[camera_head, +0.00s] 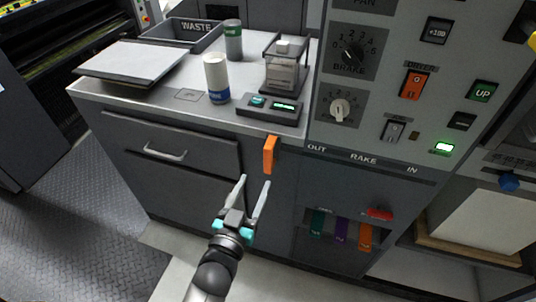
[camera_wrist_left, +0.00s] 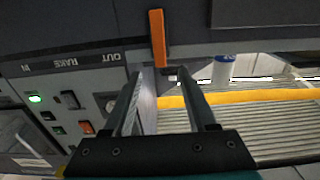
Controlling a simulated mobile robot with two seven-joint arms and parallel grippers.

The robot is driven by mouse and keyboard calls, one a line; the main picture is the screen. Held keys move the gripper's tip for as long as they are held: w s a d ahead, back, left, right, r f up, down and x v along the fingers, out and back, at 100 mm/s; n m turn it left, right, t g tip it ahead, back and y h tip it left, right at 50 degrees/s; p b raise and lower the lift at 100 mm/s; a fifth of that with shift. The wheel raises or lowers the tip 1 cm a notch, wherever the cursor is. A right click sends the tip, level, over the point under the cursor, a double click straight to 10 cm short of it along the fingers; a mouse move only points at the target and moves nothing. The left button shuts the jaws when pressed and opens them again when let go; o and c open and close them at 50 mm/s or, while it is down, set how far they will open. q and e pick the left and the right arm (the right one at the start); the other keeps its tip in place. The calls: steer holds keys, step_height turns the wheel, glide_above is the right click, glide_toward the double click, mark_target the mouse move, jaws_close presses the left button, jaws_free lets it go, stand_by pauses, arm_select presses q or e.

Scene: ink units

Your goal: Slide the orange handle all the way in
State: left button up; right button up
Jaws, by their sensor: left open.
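The orange handle (camera_head: 269,154) stands upright at the OUT end of the RAKE strip (camera_head: 362,158), just below the counter's front edge. It also shows in the left wrist view (camera_wrist_left: 158,38), at top centre beyond the fingers. My left gripper (camera_head: 255,186) is open and empty, with its fingertips a little below and in front of the handle. In the left wrist view the two fingers (camera_wrist_left: 162,76) point toward the handle, and I see no contact. My right gripper is not in view.
The counter above holds a white bottle with a blue band (camera_head: 217,80), a scale (camera_head: 270,108), a grey-green canister (camera_head: 233,40) and a WASTE bin (camera_head: 184,31). The control panel (camera_head: 398,115) rises to the right. Coloured cartridges (camera_head: 341,232) and a red lever (camera_head: 380,214) sit below the strip.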

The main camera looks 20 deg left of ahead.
mark_target(267, 156)
arm_select(q)
steer(key=w, duration=0.5)
steer(key=w+b, duration=0.1)
steer(key=w, duration=0.3)
steer(key=shift+w+d+b, duration=0.2)
steer(key=shift+w+b, duration=0.1)
steer(key=shift+w, duration=0.8)
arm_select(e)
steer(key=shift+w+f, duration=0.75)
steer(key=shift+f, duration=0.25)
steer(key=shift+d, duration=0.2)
arm_select(q)
steer(key=c, duration=0.4)
jaws_close()
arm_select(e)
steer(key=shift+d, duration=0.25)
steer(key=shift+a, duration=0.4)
